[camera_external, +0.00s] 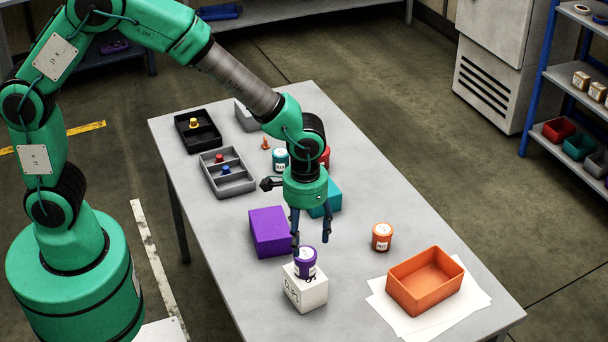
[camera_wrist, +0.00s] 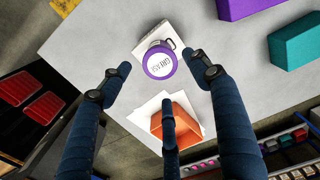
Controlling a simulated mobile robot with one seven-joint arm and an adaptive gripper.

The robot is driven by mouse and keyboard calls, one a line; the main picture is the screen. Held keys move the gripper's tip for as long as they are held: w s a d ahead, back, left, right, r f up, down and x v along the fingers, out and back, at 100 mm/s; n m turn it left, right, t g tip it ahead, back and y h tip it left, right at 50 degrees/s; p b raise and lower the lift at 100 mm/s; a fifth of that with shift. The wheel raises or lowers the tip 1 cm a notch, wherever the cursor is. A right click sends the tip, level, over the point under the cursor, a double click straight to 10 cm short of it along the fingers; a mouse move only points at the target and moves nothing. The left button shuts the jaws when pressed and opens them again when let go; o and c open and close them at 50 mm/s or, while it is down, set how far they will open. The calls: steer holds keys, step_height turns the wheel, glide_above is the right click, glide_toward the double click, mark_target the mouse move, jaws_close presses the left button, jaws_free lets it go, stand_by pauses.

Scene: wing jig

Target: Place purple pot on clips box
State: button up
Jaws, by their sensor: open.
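The purple pot (camera_external: 305,261) with a white label stands upright on top of the white clips box (camera_external: 305,292). In the wrist view the pot (camera_wrist: 160,63) shows from above with its pale lid, over the white box (camera_wrist: 172,32). My gripper (camera_external: 312,240) is open and empty above the pot, with its dark blue fingers pointing down. In the wrist view its fingers (camera_wrist: 160,85) are spread apart, with the pot beyond them. The fingers appear clear of the pot, though the left one is close to it in the external view.
A purple box (camera_external: 269,231) stands behind the clips box. An orange pot (camera_external: 382,237) and an orange bin (camera_external: 425,280) on white sheets are at the right. A teal box (camera_external: 326,202), several pots and grey and black trays (camera_external: 228,181) are further back.

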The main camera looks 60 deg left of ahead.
steer(key=shift+r, duration=1.85)
step_height(320, 180, up, 9)
steer(key=t, duration=0.1)
glide_above(305, 253)
steer(key=s+a, duration=0.2)
steer(key=a, duration=0.3)
steer(key=s+a+r+t, duration=0.2)
steer(key=s+a+r, duration=0.5)
steer(key=r, duration=0.2)
steer(key=s+a+r+m+t, duration=0.1)
steer(key=s+a+r, duration=0.3)
steer(key=s, duration=0.4)
steer(key=s+a+r+t, duration=0.1)
steer(key=s+a+r, duration=0.3)
steer(key=s, duration=0.4)
steer(key=shift+s+a+m+t, duration=0.15)
steer(key=shift+a+m+t, duration=0.15)
steer(key=shift+a+m, duration=0.15)
